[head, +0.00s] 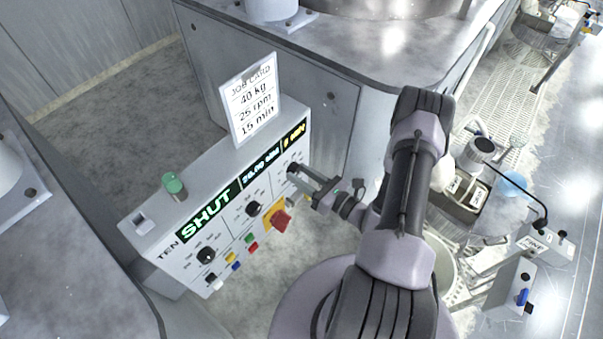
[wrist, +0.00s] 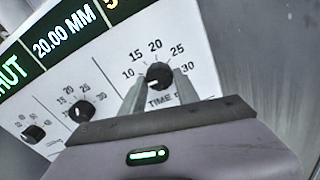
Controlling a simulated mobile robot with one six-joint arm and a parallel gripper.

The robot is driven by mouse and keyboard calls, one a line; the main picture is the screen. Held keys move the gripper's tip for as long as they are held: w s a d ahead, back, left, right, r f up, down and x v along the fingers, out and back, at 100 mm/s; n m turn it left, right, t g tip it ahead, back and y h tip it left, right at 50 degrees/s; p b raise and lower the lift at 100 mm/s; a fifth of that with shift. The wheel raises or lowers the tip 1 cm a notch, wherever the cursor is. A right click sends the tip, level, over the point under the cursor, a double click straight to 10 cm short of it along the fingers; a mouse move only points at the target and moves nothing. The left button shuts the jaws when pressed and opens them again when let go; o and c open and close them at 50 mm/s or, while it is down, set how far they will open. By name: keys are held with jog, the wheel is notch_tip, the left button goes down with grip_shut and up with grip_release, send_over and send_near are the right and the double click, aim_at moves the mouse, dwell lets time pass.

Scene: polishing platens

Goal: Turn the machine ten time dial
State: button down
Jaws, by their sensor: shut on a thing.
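The control box (head: 150,262) marked TEN has three black dials on its front. The time dial (wrist: 159,75), at the right end, has a scale from 10 to 30 and the word TIME below it. In the head view this dial (head: 292,168) is partly behind my fingers. My gripper (head: 298,179) is shut on the time dial, with one finger on each side of the knob in the wrist view (wrist: 159,88). A light mark shows on the knob's lower left, but I cannot read its exact setting.
A job card (head: 251,97) reading 40 kg, 25 rpm, 15 min stands on the box. The green display (head: 208,211) reads SHUT. The middle dial (head: 253,208) and left dial (head: 206,255) are close by.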

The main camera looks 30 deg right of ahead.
jog(key=m+p, duration=0.1)
jog(key=m, duration=0.6)
jog(key=shift+a+r, duration=0.1)
jog(key=m+p, duration=0.1)
jog(key=m, duration=0.5)
jog(key=shift+m, duration=0.3)
dwell(0.4)
jog(key=c, duration=0.9)
grip_release()
jog(key=p+v, duration=0.3)
jog(key=v, duration=1.4)
jog(key=shift+s, duration=0.25)
